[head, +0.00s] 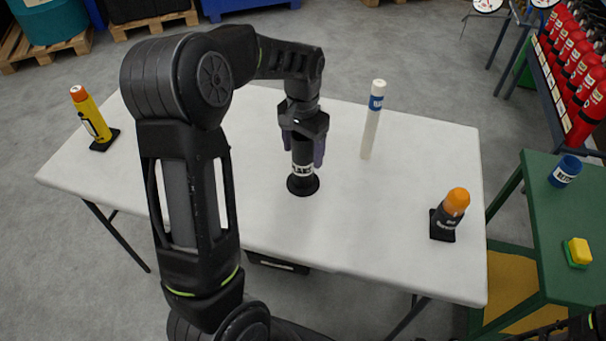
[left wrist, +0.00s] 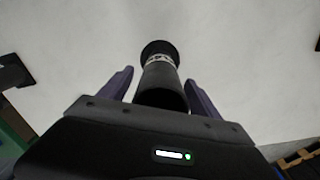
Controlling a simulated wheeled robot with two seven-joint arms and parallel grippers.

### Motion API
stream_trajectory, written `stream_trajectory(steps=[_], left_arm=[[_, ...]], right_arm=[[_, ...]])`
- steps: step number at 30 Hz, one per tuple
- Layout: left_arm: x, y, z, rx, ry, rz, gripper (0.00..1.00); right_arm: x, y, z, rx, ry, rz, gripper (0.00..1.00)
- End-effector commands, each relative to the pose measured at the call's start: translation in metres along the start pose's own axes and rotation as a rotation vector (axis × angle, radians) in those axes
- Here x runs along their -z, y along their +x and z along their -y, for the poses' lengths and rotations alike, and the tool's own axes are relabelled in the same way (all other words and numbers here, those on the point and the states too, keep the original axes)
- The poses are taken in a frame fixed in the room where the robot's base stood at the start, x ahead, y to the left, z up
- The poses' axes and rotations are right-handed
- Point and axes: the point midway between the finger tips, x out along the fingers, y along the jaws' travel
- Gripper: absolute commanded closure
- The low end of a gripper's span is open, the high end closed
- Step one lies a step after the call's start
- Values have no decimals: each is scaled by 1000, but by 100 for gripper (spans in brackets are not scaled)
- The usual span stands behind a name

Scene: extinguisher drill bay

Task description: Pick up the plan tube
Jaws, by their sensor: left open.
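The plan tube (head: 302,172) is a dark upright cylinder with a white lettered band and a round black foot, standing on the white table. My left gripper (head: 304,156) is above it, pointing down, with its purple fingers apart on either side of the tube's upper part. In the left wrist view the tube (left wrist: 158,78) stands between the two open fingers (left wrist: 160,82), with a visible gap on each side. The tube's top is partly hidden by the gripper. My right gripper is not in view.
A green table (head: 550,215) and red extinguishers (head: 585,100) are further right.

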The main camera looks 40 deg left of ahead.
Motion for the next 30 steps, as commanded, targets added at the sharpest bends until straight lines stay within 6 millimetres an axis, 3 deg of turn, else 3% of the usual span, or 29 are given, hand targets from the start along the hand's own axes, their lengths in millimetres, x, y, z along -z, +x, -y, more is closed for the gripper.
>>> stream_trajectory(steps=[14,30], left_arm=[[0,0,0,0,0,0,27],[0,0,0,0,0,0,72]], right_arm=[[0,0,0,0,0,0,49],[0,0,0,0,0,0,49]])
